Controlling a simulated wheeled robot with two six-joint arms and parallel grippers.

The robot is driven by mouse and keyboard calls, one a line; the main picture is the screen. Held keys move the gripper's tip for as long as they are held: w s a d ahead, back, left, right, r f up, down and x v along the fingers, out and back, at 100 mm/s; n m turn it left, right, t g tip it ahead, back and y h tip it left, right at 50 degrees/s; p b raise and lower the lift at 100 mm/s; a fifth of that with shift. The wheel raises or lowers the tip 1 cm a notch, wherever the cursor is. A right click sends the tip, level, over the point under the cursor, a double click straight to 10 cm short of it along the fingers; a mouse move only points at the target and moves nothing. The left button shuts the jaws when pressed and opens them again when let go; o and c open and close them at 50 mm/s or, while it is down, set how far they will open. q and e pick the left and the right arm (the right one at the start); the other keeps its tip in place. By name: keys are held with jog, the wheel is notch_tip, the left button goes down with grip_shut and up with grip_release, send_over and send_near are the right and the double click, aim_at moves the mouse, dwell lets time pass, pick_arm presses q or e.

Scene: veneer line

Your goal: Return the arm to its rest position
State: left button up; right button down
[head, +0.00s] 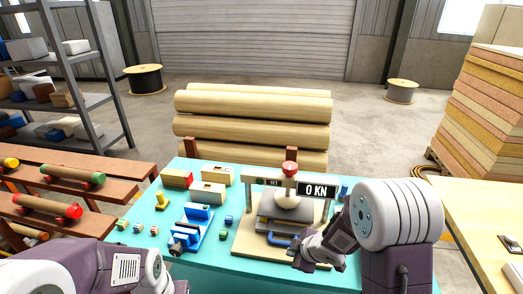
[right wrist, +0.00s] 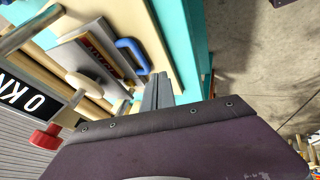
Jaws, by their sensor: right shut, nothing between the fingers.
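My right arm comes in from the lower right in the head view. Its gripper (head: 298,262) is over the front of the press (head: 243,236), near the blue handle (head: 281,240). In the right wrist view the right gripper (right wrist: 158,92) shows its fingers together with nothing between them, and the blue handle (right wrist: 133,53) lies apart from them. My left arm shows at the lower left of the head view; its gripper is out of the picture.
The press has a red knob (head: 290,169) and a display (head: 318,190) reading 0 KN. A blue vise (head: 190,232) and several small blocks stand on the teal table (head: 215,268). Logs (head: 250,127) are stacked behind. A wooden bench (head: 480,215) is at right.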

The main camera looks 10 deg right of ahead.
notch_tip(320, 180, up, 6)
jog(key=d+m+t+h, duration=0.1)
jog(key=m, duration=0.2)
jog(key=s+d+f+m+g, duration=0.1)
jog(key=s+m+g, duration=0.2)
jog(key=s+m, duration=0.2)
jog(key=s+d+f+m+g+h, duration=0.1)
jog(key=s+m+g, duration=0.2)
jog(key=s+m, duration=0.3)
jog(key=s, duration=0.5)
jog(key=shift+f, duration=0.3)
jog(key=shift+s, duration=0.15)
